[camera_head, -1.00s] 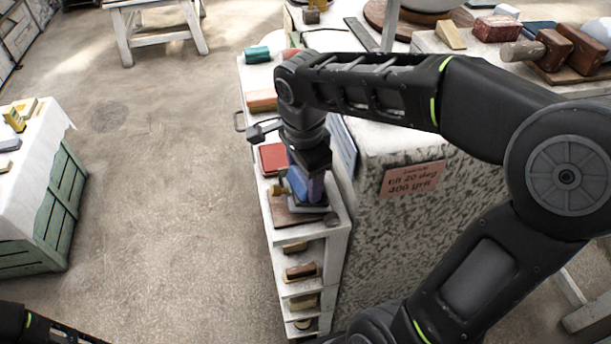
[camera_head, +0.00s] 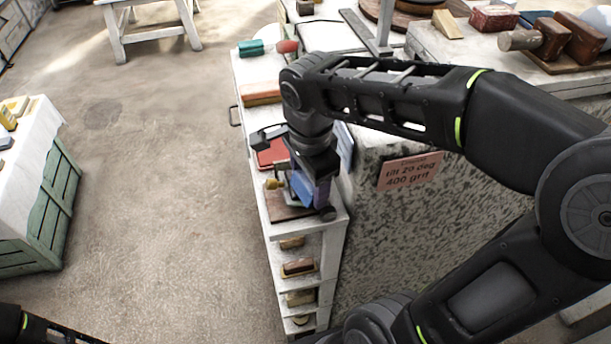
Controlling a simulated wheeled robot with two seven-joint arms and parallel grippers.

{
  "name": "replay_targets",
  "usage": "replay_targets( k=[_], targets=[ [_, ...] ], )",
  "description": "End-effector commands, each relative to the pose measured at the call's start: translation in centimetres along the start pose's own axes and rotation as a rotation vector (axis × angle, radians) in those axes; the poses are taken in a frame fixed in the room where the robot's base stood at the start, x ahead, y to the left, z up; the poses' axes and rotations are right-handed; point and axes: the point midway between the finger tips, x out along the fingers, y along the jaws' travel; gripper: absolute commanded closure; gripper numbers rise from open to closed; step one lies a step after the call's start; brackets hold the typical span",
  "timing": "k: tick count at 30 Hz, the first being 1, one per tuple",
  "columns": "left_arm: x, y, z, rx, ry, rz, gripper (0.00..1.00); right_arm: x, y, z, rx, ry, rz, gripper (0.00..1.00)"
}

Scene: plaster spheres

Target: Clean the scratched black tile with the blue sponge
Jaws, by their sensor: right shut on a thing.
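My right gripper (camera_head: 308,188) points down over the narrow white shelf unit in the middle. It is shut on the blue sponge (camera_head: 301,187), which shows as a small blue patch between the dark fingers. The sponge is over a brown board (camera_head: 277,205) on the shelf top; I cannot tell whether they touch. I cannot make out a scratched black tile; the gripper and arm hide part of the shelf top. Of my left arm only a dark piece shows at the bottom left corner, and its gripper is out of view.
The shelf top (camera_head: 247,68) also bears a red block (camera_head: 272,152), an orange-brown block (camera_head: 262,93) and a green roll (camera_head: 251,47). A speckled block with a pink sign (camera_head: 410,171) stands right of it. A cloth-covered green crate (camera_head: 52,205) is at left, with open floor between.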

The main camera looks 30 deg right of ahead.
Motion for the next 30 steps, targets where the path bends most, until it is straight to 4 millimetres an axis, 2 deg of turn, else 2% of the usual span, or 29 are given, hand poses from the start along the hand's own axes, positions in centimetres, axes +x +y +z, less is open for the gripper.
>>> replay_targets(
  k=[13, 24, 30],
  targets=[
    [0.2, -0.1, 0.0, 0.0, 0.0, 0.0, 0.5, 0.1, 0.5, 0.1, -0.001, -0.001, 0.002, 0.7],
    [0.1, 0.0, 0.0, 0.0, 0.0, 0.0, 0.5, 0.1, -1.4, 0.1, -0.002, -0.001, 0.001, 0.7],
    [0.1, 0.0, 0.0, 0.0, 0.0, 0.0, 0.5, 0.1, -1.6, 0.1, -0.001, -0.001, -0.001, 0.7]
  ],
)
